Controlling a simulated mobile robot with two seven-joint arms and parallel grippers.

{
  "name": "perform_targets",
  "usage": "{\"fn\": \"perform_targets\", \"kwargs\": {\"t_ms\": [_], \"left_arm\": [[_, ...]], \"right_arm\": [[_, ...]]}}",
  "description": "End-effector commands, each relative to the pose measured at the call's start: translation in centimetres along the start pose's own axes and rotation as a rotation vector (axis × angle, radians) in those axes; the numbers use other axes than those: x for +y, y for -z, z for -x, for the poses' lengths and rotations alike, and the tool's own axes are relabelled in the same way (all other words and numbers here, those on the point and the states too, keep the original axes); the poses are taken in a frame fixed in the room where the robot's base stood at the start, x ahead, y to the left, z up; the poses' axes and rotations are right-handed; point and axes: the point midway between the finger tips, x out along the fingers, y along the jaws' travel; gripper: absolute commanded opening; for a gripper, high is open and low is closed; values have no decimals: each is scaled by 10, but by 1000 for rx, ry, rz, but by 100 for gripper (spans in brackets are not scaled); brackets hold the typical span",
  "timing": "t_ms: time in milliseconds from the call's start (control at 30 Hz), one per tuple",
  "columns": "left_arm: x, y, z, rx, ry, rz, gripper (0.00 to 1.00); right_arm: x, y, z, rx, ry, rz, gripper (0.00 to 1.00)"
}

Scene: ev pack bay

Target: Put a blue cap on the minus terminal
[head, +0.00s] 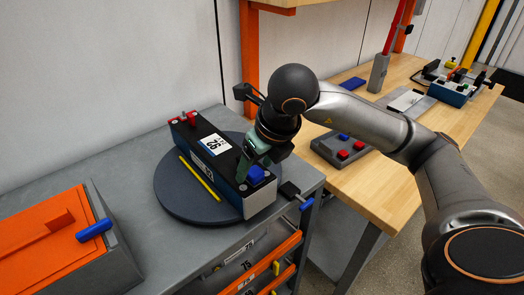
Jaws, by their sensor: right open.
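The battery module (222,160), dark with a blue side and white labels, lies on a round dark turntable (172,196). A red cap (188,117) is at its far left end. A blue cap (257,174) is at its near right end, apparently seated over the terminal there; the terminal's mark cannot be read. My right gripper (256,163) is open, pointing down just above and beside the blue cap. Its fingers partly hide that end, and I cannot tell whether they touch the cap. My left gripper is out of view.
A yellow stick (200,177) lies along the module on the turntable. A grey tray (325,150) with red and blue caps stands on the wooden bench (385,185). An orange-topped box (45,240) stands at left. Free grey tabletop lies behind it.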

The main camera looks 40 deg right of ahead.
Motion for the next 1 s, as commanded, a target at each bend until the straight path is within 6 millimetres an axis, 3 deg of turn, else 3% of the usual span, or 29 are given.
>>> {"fn": "perform_targets", "kwargs": {"t_ms": [500, 700, 1000], "left_arm": [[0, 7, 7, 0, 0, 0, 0], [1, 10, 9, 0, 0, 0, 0], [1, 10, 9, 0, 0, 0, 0]], "right_arm": [[0, -2, 105, -6, 3, 1, 74], [0, 0, 117, -4, 2, 0, 74], [0, 0, 118, -2, 1, 0, 74]]}}
